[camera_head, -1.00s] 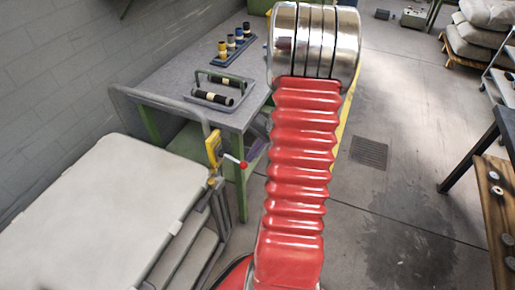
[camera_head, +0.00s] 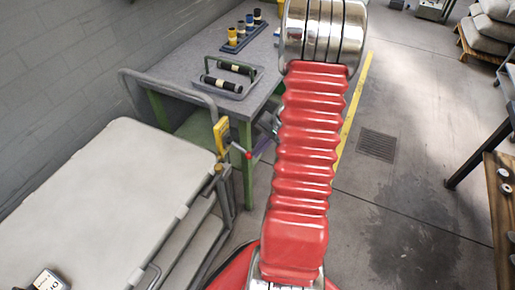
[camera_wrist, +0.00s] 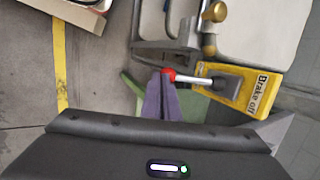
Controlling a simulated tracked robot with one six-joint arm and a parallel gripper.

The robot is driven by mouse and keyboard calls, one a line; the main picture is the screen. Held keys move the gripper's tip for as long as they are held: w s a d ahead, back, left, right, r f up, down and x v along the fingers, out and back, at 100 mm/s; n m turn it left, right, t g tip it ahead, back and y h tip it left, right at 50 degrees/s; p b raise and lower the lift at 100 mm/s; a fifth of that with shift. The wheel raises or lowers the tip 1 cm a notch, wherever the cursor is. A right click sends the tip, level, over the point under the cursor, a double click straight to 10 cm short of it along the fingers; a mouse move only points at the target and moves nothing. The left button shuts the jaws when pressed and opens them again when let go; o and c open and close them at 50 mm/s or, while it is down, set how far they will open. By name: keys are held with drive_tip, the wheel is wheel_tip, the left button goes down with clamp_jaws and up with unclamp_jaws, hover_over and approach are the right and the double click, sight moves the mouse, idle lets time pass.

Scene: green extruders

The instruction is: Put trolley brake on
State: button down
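The trolley (camera_head: 100,190) has a pale top and stands at the left in the head view. Its brake is a yellow plate (camera_head: 221,138) with a lever ending in a red knob (camera_head: 249,155). In the wrist view the yellow plate (camera_wrist: 255,90) reads "Brake off". There the metal lever (camera_wrist: 195,80) points left to its red knob (camera_wrist: 168,75).
A grey-topped table (camera_head: 185,75) with green legs stands behind the trolley and bears black rollers (camera_head: 222,87). The trolley's tubular handle (camera_head: 165,83) rises near the brake. A wooden-topped bench (camera_head: 500,210) is at the right. Clear floor with a drain grate (camera_head: 377,144) lies between.

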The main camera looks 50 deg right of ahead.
drive_tip(key=shift+f, duration=0.15)
drive_tip(key=s+d+f+v, duration=0.1)
drive_tip(key=s+v, duration=0.2)
drive_tip(key=v, duration=1)
drive_tip(key=shift+d, duration=0.1)
idle(0.6)
drive_tip(key=a+r+n+h, duration=0.1)
drive_tip(key=a+r+n, duration=0.3)
drive_tip(key=a, duration=0.8)
drive_tip(key=a+r+n+t+h, duration=0.1)
drive_tip(key=a+r+n, duration=0.4)
drive_tip(key=a, duration=0.8)
drive_tip(key=a+r+n+h, duration=0.1)
drive_tip(key=a+r+n, duration=0.4)
drive_tip(key=a+r, duration=0.3)
drive_tip(key=shift+s+a+r+h, duration=0.25)
drive_tip(key=shift+s+a+h, duration=0.05)
drive_tip(key=shift+a, duration=2.1)
